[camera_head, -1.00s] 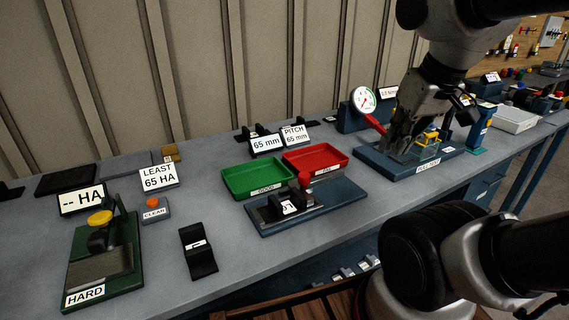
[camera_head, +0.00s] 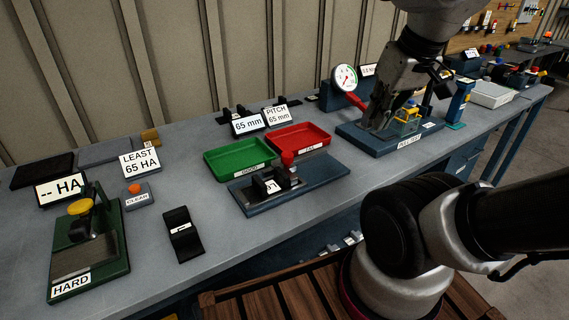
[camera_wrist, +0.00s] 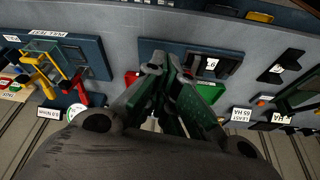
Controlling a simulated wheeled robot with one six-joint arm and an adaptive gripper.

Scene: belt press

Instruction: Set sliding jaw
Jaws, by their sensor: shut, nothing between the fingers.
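The gauge fixture with the sliding jaw is a blue plate (camera_head: 325,177) at the middle of the bench in the head view. The blue plate also shows in the wrist view (camera_wrist: 150,44), beyond my fingers. My gripper (camera_head: 374,127) is shut and empty, pointing down in front of the pull-test station, to the right of the jaw fixture. In the wrist view its closed fingers (camera_wrist: 163,62) cover part of the trays. I cannot tell which block slides.
A green tray (camera_head: 213,171) and a red tray (camera_head: 323,134) lie behind the fixture. The pull-test base (camera_head: 375,143) with dial (camera_head: 344,78) stands right. Bench between strap and fixture is clear.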

